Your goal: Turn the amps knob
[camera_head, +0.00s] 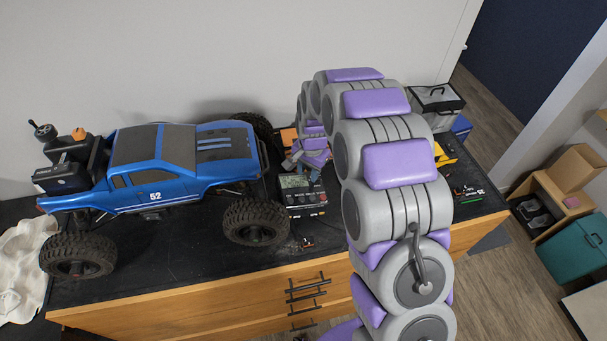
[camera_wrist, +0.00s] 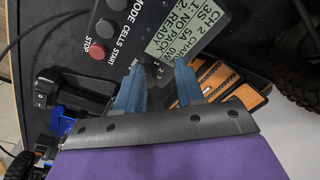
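The charger (camera_head: 302,191) is a dark box with a lit screen and a row of buttons, on the black bench top beside the blue truck. In the wrist view the charger (camera_wrist: 135,42) fills the top middle, with its screen (camera_wrist: 180,40) reading "NO PACK" and "READY". A red button (camera_wrist: 88,52) and dark round buttons (camera_wrist: 103,28) lie along its left side.
The blue truck (camera_head: 170,165) stands left, its front wheel (camera_head: 256,222) close to the charger. An orange and black item (camera_wrist: 225,85) lies right of my gripper in the wrist view.

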